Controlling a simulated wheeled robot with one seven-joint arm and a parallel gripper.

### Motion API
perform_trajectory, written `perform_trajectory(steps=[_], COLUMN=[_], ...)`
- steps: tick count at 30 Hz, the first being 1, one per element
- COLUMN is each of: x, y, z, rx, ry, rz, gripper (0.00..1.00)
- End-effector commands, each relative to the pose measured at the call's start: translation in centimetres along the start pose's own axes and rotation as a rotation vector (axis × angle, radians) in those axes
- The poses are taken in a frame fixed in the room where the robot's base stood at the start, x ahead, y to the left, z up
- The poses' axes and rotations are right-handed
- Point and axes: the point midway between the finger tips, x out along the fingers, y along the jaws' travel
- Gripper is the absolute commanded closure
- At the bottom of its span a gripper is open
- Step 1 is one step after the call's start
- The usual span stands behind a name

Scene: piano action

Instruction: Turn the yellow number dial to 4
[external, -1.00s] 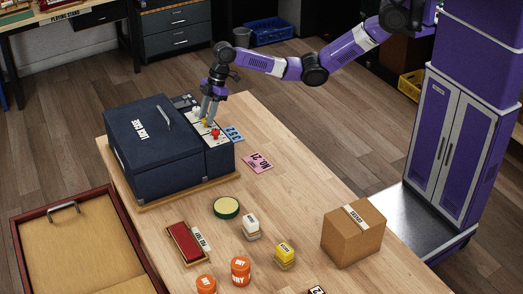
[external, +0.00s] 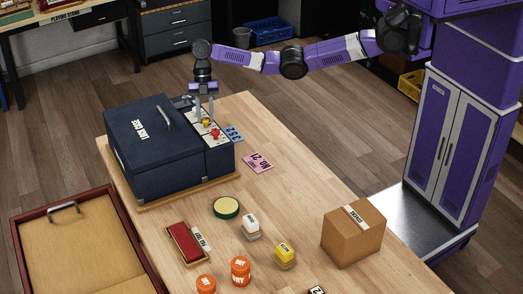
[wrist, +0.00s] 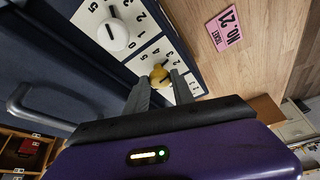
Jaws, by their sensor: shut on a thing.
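The yellow number dial (external: 206,122) sits on the white panel along the right side of the dark blue lock case (external: 150,145). In the wrist view the yellow dial (wrist: 157,78) has a dark pointer line, with printed numbers around it, 2 to 5 among them; the exact number it points at is hard to tell. My gripper (external: 205,117) comes down from above, nearly upright. Its fingers (wrist: 162,87) are shut on the yellow dial, one on either side, and hide part of its scale.
A white dial (wrist: 113,35) and a red dial (external: 215,132) flank the yellow one closely. The case handle (external: 163,117) stands up nearby. A cardboard box (external: 353,232) stands farther right.

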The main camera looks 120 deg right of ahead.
Motion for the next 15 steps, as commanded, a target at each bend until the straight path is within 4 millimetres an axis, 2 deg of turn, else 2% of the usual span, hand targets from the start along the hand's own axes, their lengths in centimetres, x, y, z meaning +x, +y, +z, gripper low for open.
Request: perform_trajectory(steps=[1, 6, 15], x=[0.51, 0.41, 0.25], y=[0.21, 0.29, 0.31], z=[0.1, 0.02, -0.09], rx=[-0.041, -0.169, -0.29], ry=[0.0, 0.0, 0.0], rz=[-0.014, -0.067, -0.118], gripper=[1.0, 1.0, 1.0])
